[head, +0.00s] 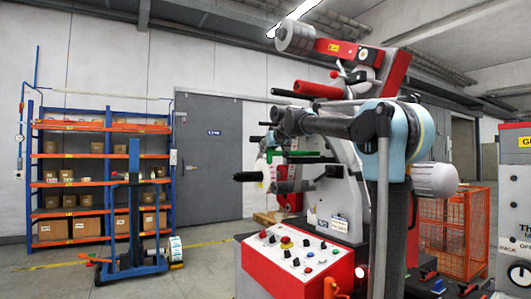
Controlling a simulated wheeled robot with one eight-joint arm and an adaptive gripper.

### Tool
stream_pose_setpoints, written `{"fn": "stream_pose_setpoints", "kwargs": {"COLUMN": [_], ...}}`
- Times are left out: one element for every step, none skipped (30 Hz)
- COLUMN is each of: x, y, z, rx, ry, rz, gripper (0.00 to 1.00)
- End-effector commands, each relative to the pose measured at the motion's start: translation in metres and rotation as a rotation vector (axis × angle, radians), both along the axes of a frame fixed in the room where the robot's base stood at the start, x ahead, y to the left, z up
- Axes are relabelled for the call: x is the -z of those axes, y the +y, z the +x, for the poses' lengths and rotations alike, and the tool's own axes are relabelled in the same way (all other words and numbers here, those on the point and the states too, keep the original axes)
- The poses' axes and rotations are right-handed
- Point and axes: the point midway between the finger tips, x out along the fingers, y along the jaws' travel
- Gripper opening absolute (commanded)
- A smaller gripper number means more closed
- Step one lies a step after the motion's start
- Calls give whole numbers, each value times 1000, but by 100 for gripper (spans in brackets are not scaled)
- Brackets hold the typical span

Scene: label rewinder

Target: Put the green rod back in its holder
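A green rod (300,154) shows in the head view at the middle of the label rewinder (318,215). It lies roughly level, just below the far end of my arm. A short upright green piece is at its left end; I cannot tell whether it is part of the rod. My gripper (276,131) is small and dark at the left end of my arm, above and close to the green. Its fingers are too small and overlapped to show whether they are open or touch the rod. I cannot make out the rod's holder.
A control panel (298,262) with buttons projects below the rod. Black and red rollers (317,89) stick out of the machine nearby. Blue-orange shelves (75,180) and a blue lift (133,225) stand at the left. An orange cage (452,235) is at the right.

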Motion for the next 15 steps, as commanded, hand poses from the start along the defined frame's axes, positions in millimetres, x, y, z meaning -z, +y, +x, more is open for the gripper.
{"fn": "stream_pose_setpoints", "kwargs": {"x": [0, 0, 0, 1, 1, 2, 2, 3, 4, 5, 6, 7, 7, 8, 9], "y": [0, 0, 0, 0, 0, 0, 0, 0, 0, 0, 0, 0, 0, 0, 0], "z": [0, 0, 0, 0, 0, 0, 0, 0, 0, 0, 0, 0, 0, 0, 0], "rx": [0, 0, 0, 0, 0, 0, 0, 0, 0, 0, 0, 0, 0, 0, 0], "ry": [0, 0, 0, 0, 0, 0, 0, 0, 0, 0, 0, 0, 0, 0, 0], "rz": [0, 0, 0, 0, 0, 0, 0, 0, 0, 0, 0, 0, 0, 0, 0], "gripper": [0, 0, 0, 0, 0, 0, 0, 0, 0, 0, 0, 0, 0, 0, 0]}}
